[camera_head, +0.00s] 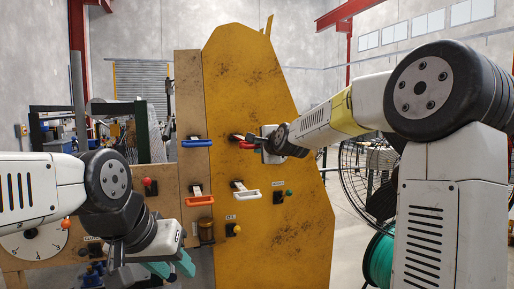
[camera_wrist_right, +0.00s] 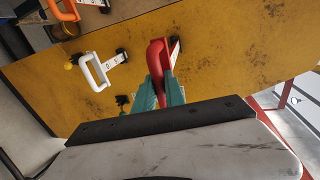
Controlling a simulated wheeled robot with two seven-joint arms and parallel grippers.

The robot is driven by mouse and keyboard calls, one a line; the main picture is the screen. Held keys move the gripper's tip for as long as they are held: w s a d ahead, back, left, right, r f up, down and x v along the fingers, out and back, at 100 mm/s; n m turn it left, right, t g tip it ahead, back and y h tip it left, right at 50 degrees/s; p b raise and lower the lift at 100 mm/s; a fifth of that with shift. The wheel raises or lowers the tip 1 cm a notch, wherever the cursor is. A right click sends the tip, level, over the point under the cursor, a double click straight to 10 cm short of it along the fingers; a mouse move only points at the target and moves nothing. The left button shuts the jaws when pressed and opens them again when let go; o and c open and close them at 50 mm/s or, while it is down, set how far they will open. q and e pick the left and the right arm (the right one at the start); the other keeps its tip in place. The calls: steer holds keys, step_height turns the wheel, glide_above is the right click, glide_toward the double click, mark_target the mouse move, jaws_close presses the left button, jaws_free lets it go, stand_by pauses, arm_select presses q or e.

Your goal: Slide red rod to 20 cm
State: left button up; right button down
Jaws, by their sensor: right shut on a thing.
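The red handle (camera_head: 247,146) of the red rod is on the upper part of the yellow panel, partly hidden by my right gripper in the head view. In the right wrist view the red handle (camera_wrist_right: 157,56) lies between the teal fingers of my right gripper (camera_wrist_right: 160,86), which is shut on it. A pale scale strip (camera_wrist_right: 175,48) runs beside it; I cannot read its marks. My left gripper (camera_head: 170,268) is low at the left, its teal fingers apart and empty, away from the handles.
The yellow panel (camera_head: 270,240) also carries a white handle (camera_head: 248,196) below the red one. A blue handle (camera_head: 197,143) and an orange handle (camera_head: 199,200) are on the left. A green knob (camera_head: 289,192) and a yellow knob (camera_head: 237,229) stick out nearby.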

steer(key=c, duration=1.4)
jaws_free()
steer(key=v, duration=0.7)
steer(key=shift+s, duration=0.3)
steer(key=shift+d, duration=0.15)
steer(key=s+d+f+n+g+h, duration=0.1)
steer(key=s+d+f+n+g, duration=0.2)
steer(key=s, duration=0.8)
steer(key=s+d+f+n+g, duration=0.2)
steer(key=s+f+n, duration=0.5)
steer(key=s, duration=0.4)
steer(key=s+d+f+n+g+h, duration=0.1)
steer(key=s+d+f+n+g, duration=0.2)
steer(key=s+f, duration=0.4)
steer(key=s+d+n, duration=0.1)
steer(key=s+n, duration=0.1)
steer(key=s, duration=0.2)
steer(key=shift+g+h, duration=0.3)
